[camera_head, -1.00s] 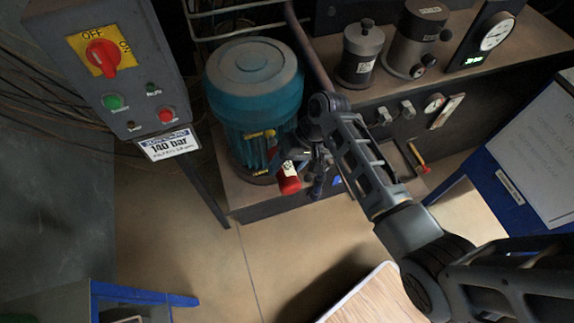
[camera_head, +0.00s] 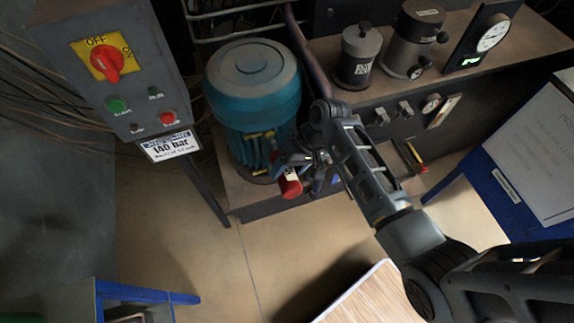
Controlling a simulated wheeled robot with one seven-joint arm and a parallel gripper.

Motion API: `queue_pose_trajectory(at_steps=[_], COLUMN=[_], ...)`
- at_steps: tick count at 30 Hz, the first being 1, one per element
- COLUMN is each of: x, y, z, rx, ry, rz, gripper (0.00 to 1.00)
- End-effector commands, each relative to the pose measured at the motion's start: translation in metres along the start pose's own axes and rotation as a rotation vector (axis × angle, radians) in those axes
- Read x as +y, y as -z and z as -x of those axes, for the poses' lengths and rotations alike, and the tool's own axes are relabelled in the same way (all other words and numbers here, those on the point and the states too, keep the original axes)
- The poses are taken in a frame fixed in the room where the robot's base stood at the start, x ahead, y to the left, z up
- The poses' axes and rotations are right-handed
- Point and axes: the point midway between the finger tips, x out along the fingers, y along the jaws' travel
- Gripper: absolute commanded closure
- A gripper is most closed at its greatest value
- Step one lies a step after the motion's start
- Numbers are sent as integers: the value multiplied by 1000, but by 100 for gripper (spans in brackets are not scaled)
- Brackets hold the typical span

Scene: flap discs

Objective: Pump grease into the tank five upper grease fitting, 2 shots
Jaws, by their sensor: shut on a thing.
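My gripper (camera_head: 308,163) is beside the blue motor-like cylinder (camera_head: 253,90), at its lower right. It is shut on a small tool with a red end (camera_head: 290,188), which hangs tilted just above or in front of the base ledge. The tool's shape and its contact with anything are too small and dark to tell. My arm hides part of what lies behind the gripper. I cannot pick out the tank five upper grease fitting. Two grey canisters, one smaller (camera_head: 357,55) and one larger (camera_head: 412,42), stand on the shelf, their labels unreadable.
A control box (camera_head: 115,75) with a red switch and a "140 bar" sign (camera_head: 168,145) stands left. Gauges (camera_head: 493,32) and small fittings (camera_head: 405,110) line the shelf at right. A blue-edged board (camera_head: 540,150) is right, a wooden top (camera_head: 372,300) below. Floor at lower left-centre is open.

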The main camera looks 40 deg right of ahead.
Motion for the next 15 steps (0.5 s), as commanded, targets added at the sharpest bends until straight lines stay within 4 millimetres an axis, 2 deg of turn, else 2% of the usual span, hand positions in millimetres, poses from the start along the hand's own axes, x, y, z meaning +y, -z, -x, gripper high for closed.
queue_pose_trajectory(at_steps=[15], x=[0], y=[10], z=[0], rx=[3], ry=[1], rz=[1], gripper=[100])
